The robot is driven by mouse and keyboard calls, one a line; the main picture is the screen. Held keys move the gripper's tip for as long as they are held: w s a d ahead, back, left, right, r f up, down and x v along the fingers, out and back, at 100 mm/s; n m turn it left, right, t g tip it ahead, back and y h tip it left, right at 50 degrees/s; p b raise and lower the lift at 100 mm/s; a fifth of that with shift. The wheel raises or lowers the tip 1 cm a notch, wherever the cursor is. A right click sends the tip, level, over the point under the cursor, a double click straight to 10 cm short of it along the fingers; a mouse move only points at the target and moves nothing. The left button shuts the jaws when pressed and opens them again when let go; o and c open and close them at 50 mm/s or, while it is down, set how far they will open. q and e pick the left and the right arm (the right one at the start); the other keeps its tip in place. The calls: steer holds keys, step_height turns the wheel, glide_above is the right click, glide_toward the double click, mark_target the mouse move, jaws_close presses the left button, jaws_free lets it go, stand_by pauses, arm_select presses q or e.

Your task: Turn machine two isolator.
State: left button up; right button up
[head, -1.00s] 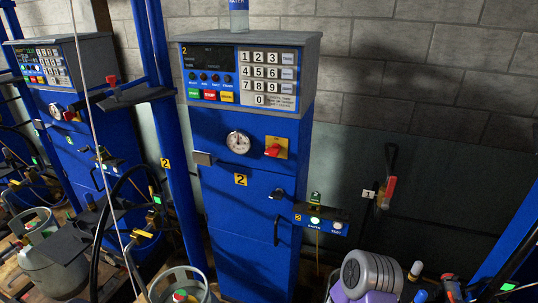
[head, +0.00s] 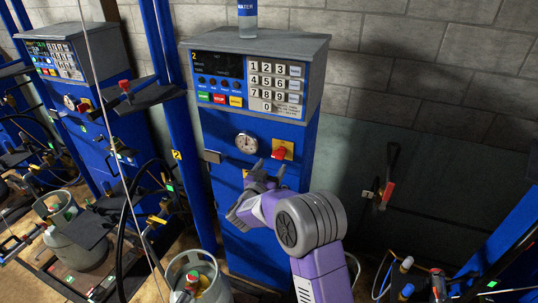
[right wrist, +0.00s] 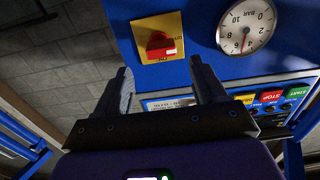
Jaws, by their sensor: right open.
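Machine two is the blue cabinet (head: 228,130) in the middle of the head view. Its isolator is a red knob (head: 280,153) on a yellow plate (head: 289,146), right of a round pressure gauge (head: 246,143). In the right wrist view the red knob (right wrist: 160,46) on its yellow plate (right wrist: 172,27) is just beyond the fingertips. My right gripper (head: 268,172) is open and empty, just below the knob in the head view. Its two fingers (right wrist: 161,82) stand apart in the right wrist view, not around the knob. My left gripper is not in view.
A keypad panel (head: 272,85) is above the isolator. A water bottle (head: 247,18) stands on top of the cabinet. A dark bracket (head: 212,157) juts out left of the gauge. A gas cylinder (head: 190,270) stands at the cabinet's foot.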

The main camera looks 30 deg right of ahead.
mark_target(277, 158)
steer(key=x, duration=0.6)
steer(key=shift+w+f, duration=0.1)
steer(key=c, duration=1.1)
steer(key=shift+o, duration=0.2)
